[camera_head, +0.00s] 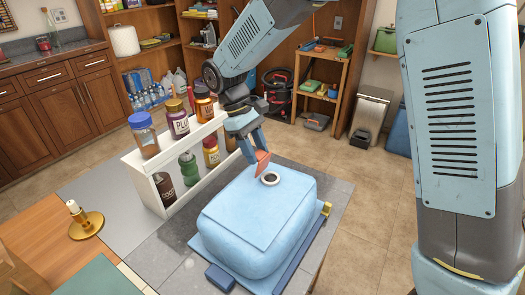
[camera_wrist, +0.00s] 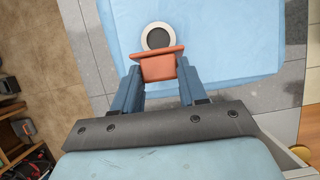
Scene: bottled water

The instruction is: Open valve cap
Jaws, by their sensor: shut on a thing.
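A large light-blue water container (camera_head: 250,232) lies on a dark blue base on the grey counter. On its top is a pale round valve ring (camera_head: 270,184) with a dark centre; the ring also shows in the wrist view (camera_wrist: 145,30). My gripper (camera_head: 255,148) reaches down beside the ring and is shut on a flat orange-red cap (camera_head: 262,165). In the wrist view the cap (camera_wrist: 160,66) sits between both blue fingers and overlaps the near edge of the ring. The cap is tilted up beside the ring. I cannot tell whether it is still joined to the container.
A white rack (camera_head: 150,178) with several jars stands left of the container, close to my arm. A brass candle holder (camera_head: 85,222) is on the wooden table at the left. Cabinets and shelves line the back. Open floor lies to the right of the counter.

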